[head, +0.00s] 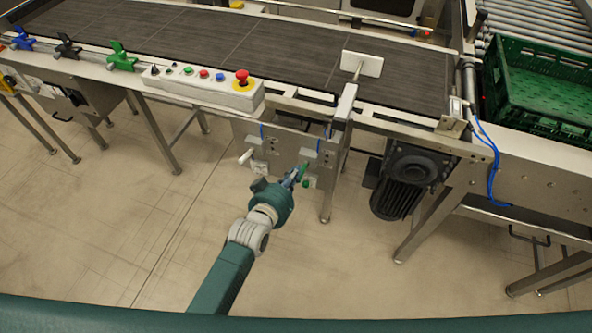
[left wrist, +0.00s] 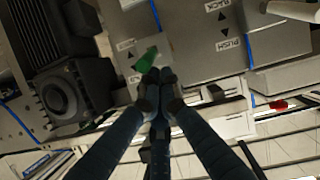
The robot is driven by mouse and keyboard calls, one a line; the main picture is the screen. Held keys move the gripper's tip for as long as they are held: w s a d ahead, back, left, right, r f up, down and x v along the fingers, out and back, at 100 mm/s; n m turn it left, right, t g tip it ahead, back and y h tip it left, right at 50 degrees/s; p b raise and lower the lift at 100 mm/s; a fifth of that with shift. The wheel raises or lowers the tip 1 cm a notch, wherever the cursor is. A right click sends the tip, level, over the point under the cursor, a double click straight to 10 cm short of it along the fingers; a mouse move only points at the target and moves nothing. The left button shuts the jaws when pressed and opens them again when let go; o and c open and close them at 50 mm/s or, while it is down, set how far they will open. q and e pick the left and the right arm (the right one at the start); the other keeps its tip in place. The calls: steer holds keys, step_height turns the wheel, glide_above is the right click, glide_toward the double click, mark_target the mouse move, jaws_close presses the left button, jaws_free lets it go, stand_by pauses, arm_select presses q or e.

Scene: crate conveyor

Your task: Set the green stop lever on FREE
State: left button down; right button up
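The green lever (head: 304,170) sits on the grey metal panel (head: 283,142) under the conveyor's front edge. In the left wrist view the green lever (left wrist: 147,60) sits on a pale plate, with small labels beside it too blurred to read. My left gripper (head: 294,178) is at the lever from the front. In the left wrist view its two fingers (left wrist: 158,74) are together, with their tips right by the lever's lower end. Whether they touch the lever I cannot tell. My right gripper is in neither view.
A pusher with a white plate (head: 362,64) stands over the belt. A button box with a red knob (head: 242,78) is at left. A black motor (head: 408,180) hangs right of the panel. A green crate (head: 545,90) stands far right. The floor in front is clear.

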arm_select(q)
steer(key=f+t+b, duration=0.1)
steer(key=f+b, duration=0.1)
steer(key=b, duration=0.2)
steer(key=s+f+t+h+b, duration=0.1)
steer(key=f+t+b, duration=0.1)
steer(key=f+b, duration=0.1)
steer(key=shift+a+b, duration=0.15)
steer(key=shift+b, duration=0.7)
